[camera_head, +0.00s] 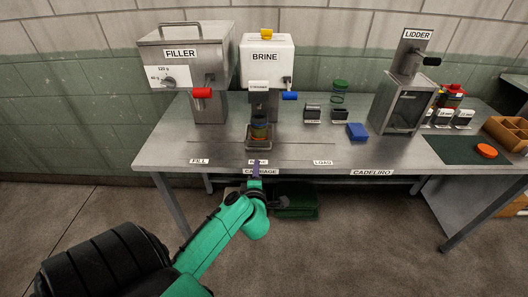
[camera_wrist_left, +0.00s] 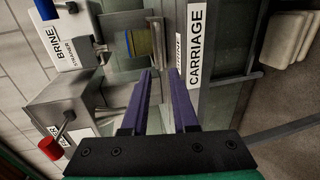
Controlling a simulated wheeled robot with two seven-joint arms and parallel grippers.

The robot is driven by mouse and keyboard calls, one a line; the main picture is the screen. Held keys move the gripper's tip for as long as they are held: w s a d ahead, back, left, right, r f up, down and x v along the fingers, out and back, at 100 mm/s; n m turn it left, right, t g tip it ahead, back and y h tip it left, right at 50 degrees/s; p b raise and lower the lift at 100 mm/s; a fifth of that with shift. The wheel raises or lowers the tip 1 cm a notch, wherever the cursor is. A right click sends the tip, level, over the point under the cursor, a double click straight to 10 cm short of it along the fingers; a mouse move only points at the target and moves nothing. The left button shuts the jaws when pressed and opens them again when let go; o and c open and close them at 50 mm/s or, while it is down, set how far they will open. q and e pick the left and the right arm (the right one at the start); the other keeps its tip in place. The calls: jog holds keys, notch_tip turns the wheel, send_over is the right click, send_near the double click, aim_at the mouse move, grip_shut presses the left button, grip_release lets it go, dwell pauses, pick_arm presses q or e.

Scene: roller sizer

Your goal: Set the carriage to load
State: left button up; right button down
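The carriage (camera_head: 259,143) is a small grey metal tray on the slotted track of the steel table. It stands at the middle stop, below the brine machine (camera_head: 266,62), with a jar (camera_head: 260,126) in it. The FILL label (camera_head: 200,161) is to its left and the LOAD label (camera_head: 323,162) to its right. My left gripper (camera_head: 257,168) is at the table's front edge, just in front of the carriage. In the left wrist view its purple fingers (camera_wrist_left: 162,76) are apart with nothing between them, pointing toward the jar (camera_wrist_left: 139,43). My right gripper is not in view.
The filler (camera_head: 191,70) with a red handle stands at the back left. A blue block (camera_head: 357,132), dark containers and a green-lidded jar (camera_head: 338,93) stand right of the brine machine. The lidder (camera_head: 404,100) is farther right. The tabletop around the LOAD label is clear.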

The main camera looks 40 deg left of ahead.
aim_at(258, 158)
pick_arm(q)
jog(key=x, duration=1)
jog(key=shift+w+a+f, duration=0.1)
jog(key=shift+w+f, duration=0.05)
jog(key=shift+w, duration=0.15)
jog(key=shift+w+a+f, duration=0.1)
jog(key=shift+w+a, duration=0.2)
jog(key=shift+a, duration=0.05)
grip_shut()
jog(key=shift+d, duration=0.1)
